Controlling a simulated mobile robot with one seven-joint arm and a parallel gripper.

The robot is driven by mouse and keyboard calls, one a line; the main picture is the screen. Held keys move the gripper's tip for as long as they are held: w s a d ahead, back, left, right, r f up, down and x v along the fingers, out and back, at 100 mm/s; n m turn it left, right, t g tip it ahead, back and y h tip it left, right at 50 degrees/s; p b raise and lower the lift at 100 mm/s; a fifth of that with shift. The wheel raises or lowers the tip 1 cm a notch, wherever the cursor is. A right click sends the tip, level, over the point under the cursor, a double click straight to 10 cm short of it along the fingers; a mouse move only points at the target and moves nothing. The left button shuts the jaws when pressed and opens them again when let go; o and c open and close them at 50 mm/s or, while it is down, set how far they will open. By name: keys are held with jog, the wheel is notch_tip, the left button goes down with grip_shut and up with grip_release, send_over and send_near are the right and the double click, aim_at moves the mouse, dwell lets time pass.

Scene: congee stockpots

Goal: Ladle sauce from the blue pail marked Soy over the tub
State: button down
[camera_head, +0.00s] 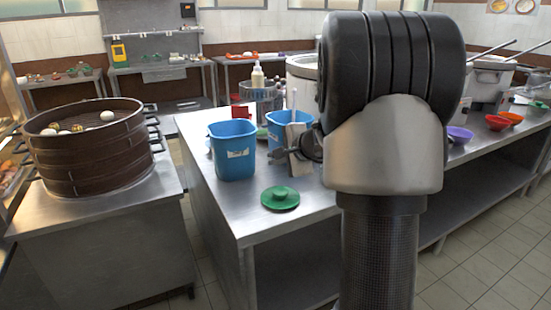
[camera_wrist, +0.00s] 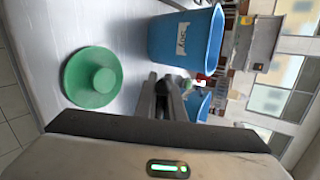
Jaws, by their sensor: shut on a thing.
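The blue pail marked Soy (camera_head: 232,160) stands upright on the steel counter; its label shows in the wrist view, where the pail (camera_wrist: 185,40) is at the top. My gripper (camera_head: 279,155) is just right of this pail and in front of a second blue pail (camera_head: 277,127). In the wrist view my gripper (camera_wrist: 165,88) is shut on a thin grey piece that looks like the ladle's handle; the ladle's bowl is not clear. The pail's contents are hidden. I cannot make out the tub for sure; my arm covers part of the counter.
A green lid (camera_head: 280,197) lies flat near the counter's front edge, and it shows in the wrist view (camera_wrist: 92,78). A large pale pot (camera_head: 302,67) stands behind. Purple (camera_head: 460,134) and red (camera_head: 497,123) bowls are to the right. A steamer (camera_head: 90,150) stands at left.

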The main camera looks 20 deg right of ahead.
jog(key=shift+r, duration=0.15)
notch_tip(320, 180, up, 6)
jog(key=p, duration=0.4)
dwell(0.5)
jog(key=shift+a, duration=0.1)
